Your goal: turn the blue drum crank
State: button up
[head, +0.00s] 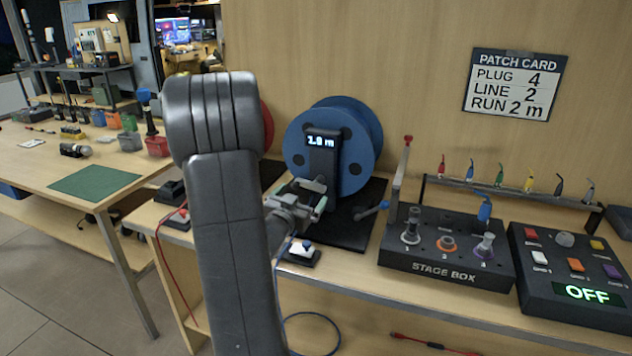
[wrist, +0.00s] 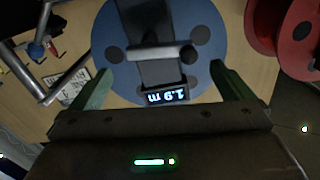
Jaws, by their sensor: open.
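The blue drum (head: 362,125) stands upright on a dark mat behind a dark post with a lit display (head: 320,141), which appears to read 1.9 m. In the wrist view the drum (wrist: 120,25) and the display (wrist: 167,96) appear upside down. A grey bar with a rounded end (wrist: 150,53) crosses the post there; I cannot tell for sure that it is the crank.
A red drum (wrist: 290,40) is beside the blue one, mostly hidden behind my arm in the head view. The stage box (head: 440,262) and a control box reading OFF (head: 570,315) stand right. A small pedal-like box (head: 302,254) lies at the bench's front edge.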

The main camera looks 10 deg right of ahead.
aim_at(309, 185)
jog(key=x, duration=0.9)
jog(key=shift+p, duration=0.35)
